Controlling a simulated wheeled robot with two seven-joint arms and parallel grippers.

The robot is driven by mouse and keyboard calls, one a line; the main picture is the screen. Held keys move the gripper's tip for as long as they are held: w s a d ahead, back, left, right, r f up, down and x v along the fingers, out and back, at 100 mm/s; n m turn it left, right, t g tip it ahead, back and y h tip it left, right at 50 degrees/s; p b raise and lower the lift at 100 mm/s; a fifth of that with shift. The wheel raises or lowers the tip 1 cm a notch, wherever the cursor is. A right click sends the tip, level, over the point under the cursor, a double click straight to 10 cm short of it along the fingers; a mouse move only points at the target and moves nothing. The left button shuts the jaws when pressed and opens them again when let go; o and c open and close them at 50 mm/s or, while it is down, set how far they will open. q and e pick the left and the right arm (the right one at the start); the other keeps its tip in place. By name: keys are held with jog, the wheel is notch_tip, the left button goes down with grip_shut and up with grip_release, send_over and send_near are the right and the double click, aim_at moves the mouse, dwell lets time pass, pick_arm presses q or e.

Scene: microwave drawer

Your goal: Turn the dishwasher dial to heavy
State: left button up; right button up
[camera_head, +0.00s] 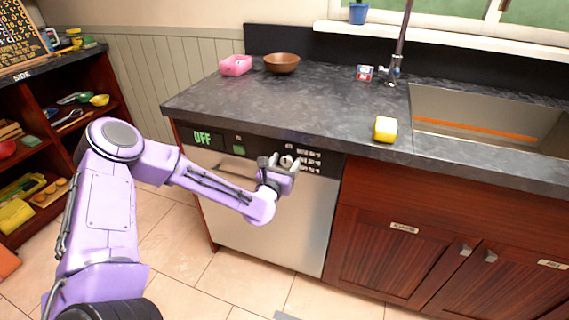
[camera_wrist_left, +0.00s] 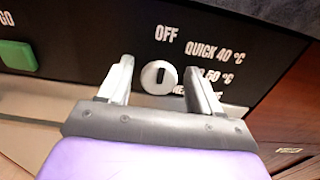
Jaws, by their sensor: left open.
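The dishwasher (camera_head: 270,218) has a silver front under the dark counter. Its black control panel carries a green "OFF" display (camera_head: 203,138) and printed labels. In the left wrist view the round silver dial (camera_wrist_left: 158,77) sits below "OFF", with "QUICK 40 °C" and further labels to its right; the lowest is partly hidden by a finger. My left gripper (camera_head: 279,163) is at the panel; in the wrist view its open fingers (camera_wrist_left: 158,84) stand on either side of the dial, apart from it as far as I can see. My right gripper is in neither view.
A green button (camera_wrist_left: 17,56) labelled "GO" is left of the dial. A yellow block (camera_head: 385,129) lies near the counter's front edge, left of the sink (camera_head: 480,112). A pink container (camera_head: 235,65) and brown bowl (camera_head: 281,63) stand at the back. A shelf unit is at left.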

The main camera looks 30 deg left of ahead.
pick_arm(q)
jog(key=c, duration=1)
